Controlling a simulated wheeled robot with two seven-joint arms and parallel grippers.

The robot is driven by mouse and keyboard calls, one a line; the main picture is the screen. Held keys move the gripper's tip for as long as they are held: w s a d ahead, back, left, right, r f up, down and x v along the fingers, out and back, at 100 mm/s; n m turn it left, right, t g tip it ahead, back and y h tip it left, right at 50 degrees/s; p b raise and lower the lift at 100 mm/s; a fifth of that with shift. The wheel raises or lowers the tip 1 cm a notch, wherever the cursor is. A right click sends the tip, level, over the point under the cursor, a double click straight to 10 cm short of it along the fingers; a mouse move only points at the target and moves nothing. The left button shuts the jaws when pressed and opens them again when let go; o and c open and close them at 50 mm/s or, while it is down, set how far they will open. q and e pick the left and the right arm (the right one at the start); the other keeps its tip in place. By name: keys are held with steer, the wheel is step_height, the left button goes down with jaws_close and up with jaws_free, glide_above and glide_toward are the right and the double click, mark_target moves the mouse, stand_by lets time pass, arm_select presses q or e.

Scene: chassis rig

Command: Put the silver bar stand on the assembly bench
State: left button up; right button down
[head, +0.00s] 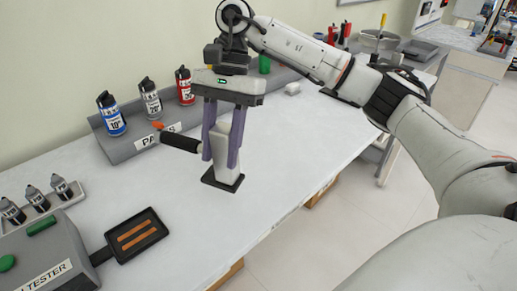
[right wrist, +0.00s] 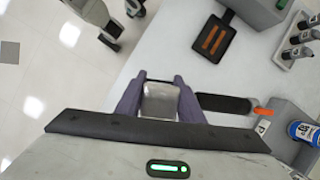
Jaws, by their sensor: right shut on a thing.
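The silver bar stand (head: 228,160) is an upright pale grey block on a dark square base. My right gripper (head: 221,150) comes down over it from above, with its two purple fingers shut on the block's sides. In the right wrist view the block's top (right wrist: 160,101) shows between the fingers. The base is at or just above the white assembly bench (head: 290,150); I cannot tell whether it touches.
A black handle with an orange tip (head: 180,142) lies close beside the gripper. A grey rack with blue, grey and red bottles (head: 185,86) stands along the wall. A tester box (head: 45,255) with a black tray (head: 136,236) is at lower left.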

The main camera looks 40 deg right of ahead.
steer(key=w+d+m+t, duration=0.1)
steer(key=w+m, duration=0.1)
steer(key=m, duration=0.2)
steer(key=w+d+m+t+b, duration=0.1)
steer(key=w+d+m+t, duration=0.1)
steer(key=m, duration=0.2)
steer(key=w+d+r+m+t+b, duration=0.1)
steer(key=w+d+m, duration=0.1)
steer(key=m, duration=0.2)
steer(key=shift+w+t, duration=0.1)
steer(key=shift+t, duration=0.3)
steer(key=w+d+r+m+t+h+b, duration=0.15)
steer(key=w+d+m+h, duration=0.25)
steer(key=d+m, duration=0.5)
step_height(320, 180, down, 10)
steer(key=a+m+b, duration=0.1)
steer(key=a, duration=0.1)
steer(key=shift+s+m, duration=0.15)
steer(key=shift+m, duration=0.15)
steer(key=shift+f+t, duration=0.1)
steer(key=shift+t, duration=0.15)
steer(key=c, duration=1.2)
jaws_free()
steer(key=shift+a+f, duration=0.1)
